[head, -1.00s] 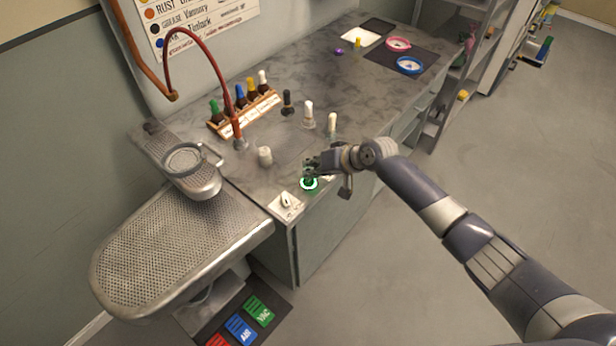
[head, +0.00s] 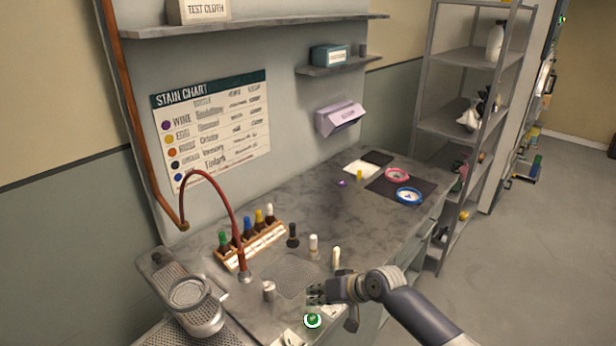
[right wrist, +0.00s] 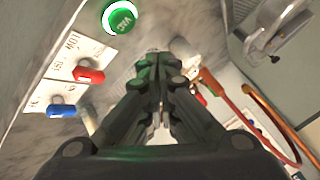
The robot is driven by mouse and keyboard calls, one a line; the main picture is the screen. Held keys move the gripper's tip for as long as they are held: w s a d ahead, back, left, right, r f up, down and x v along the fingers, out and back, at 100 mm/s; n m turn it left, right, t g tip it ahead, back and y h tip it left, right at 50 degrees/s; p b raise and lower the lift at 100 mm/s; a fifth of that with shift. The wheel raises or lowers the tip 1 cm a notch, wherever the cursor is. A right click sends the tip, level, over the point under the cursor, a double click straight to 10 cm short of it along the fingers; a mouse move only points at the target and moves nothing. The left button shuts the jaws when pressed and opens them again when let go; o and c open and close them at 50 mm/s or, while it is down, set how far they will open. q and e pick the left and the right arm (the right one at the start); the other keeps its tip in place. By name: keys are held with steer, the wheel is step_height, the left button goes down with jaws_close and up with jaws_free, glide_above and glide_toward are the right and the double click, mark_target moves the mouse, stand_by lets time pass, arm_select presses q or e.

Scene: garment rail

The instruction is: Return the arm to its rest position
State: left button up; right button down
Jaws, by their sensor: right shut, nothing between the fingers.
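My right gripper (head: 318,294) is at the front edge of the grey worktop (head: 385,238), its arm coming in from the lower right. It is shut and empty. A green round button (head: 313,320) with a white ring lies just below the fingertips in the head view. In the right wrist view the green button (right wrist: 121,20) sits up and left of the shut fingers (right wrist: 158,85), apart from them in the picture. My left gripper does not show.
A curved red hose (head: 222,190), a rack of bottles (head: 250,243) and several loose bottles stand on the worktop. A perforated metal arm board (head: 190,300) is at lower left. A metal shelf (head: 465,58) stands at right. Open floor (head: 530,260) lies at far right.

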steer(key=shift+n+g, duration=0.5)
steer(key=shift+n, duration=0.2)
steer(key=s+f, duration=0.1)
steer(key=s, duration=0.1)
steer(key=s+a+f, duration=0.1)
steer(key=s, duration=0.2)
steer(key=s+a+f, duration=0.1)
steer(key=s, duration=0.2)
steer(key=shift+a, duration=0.2)
steer(key=s+d+f, duration=0.1)
steer(key=s+d, duration=0.1)
steer(key=s, duration=0.8)
steer(key=s+d+r+m+h, duration=0.15)
steer(key=s+d+h, duration=0.25)
steer(key=s+d, duration=0.55)
steer(key=s+d+r+h, duration=0.2)
steer(key=s+d+h, duration=0.1)
steer(key=s+d, duration=0.65)
step_height(320, 180, down, 33)
steer(key=s+g+b, duration=0.2)
steer(key=b, duration=0.3)
steer(key=s+d+f+b, duration=0.1)
steer(key=s+f+b, duration=0.1)
steer(key=s+f, duration=0.6)
steer(key=s+d+f+g+b, duration=0.1)
steer(key=s+f, duration=0.7)
steer(key=f, duration=0.2)
steer(key=shift+s+d+f+n+b, duration=0.2)
steer(key=shift+d+f+n+b, duration=0.05)
steer(key=shift+f+n+b, duration=0.1)
